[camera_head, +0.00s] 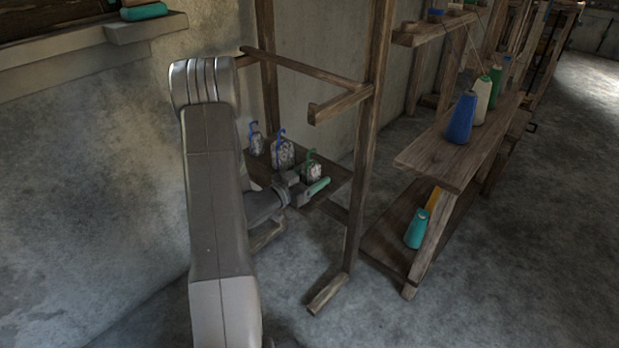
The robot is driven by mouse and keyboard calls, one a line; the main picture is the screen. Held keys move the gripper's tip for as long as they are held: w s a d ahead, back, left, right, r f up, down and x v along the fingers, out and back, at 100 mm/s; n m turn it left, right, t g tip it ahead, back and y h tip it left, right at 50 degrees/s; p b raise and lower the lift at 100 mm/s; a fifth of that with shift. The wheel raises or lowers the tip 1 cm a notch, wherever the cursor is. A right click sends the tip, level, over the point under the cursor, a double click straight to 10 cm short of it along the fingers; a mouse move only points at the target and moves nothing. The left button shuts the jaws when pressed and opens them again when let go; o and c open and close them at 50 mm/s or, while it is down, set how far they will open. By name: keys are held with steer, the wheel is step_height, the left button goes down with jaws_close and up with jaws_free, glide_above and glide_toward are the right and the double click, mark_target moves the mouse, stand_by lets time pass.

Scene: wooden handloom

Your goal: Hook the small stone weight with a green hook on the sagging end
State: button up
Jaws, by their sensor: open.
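The stone weight with a green hook (312,173) stands on a low wooden shelf (335,181), at the right of the row of weights. My gripper (306,183) is open, just in front of this weight and partly covering its lower part. I cannot tell whether they touch. A green bar-like piece (319,186) shows at the gripper's tip; I cannot tell whether it is part of the finger. Two stone weights with blue hooks, a larger one (284,155) and a smaller one (256,144), stand farther left. I cannot make out a sagging end.
An upright wooden post (365,150) stands right of my gripper, with a crossbar (305,69) above the weights. A wooden bench (440,160) at right carries blue, white and green yarn cones, with a teal cone (419,229) lower down. Open floor lies at front right.

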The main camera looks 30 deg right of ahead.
steer(key=c, duration=1.1)
steer(key=shift+r+p, duration=0.8)
steer(key=shift+r, duration=0.5)
steer(key=shift+b+v, duration=0.45)
steer(key=shift+v, duration=6.6)
steer(key=shift+w, duration=0.1)
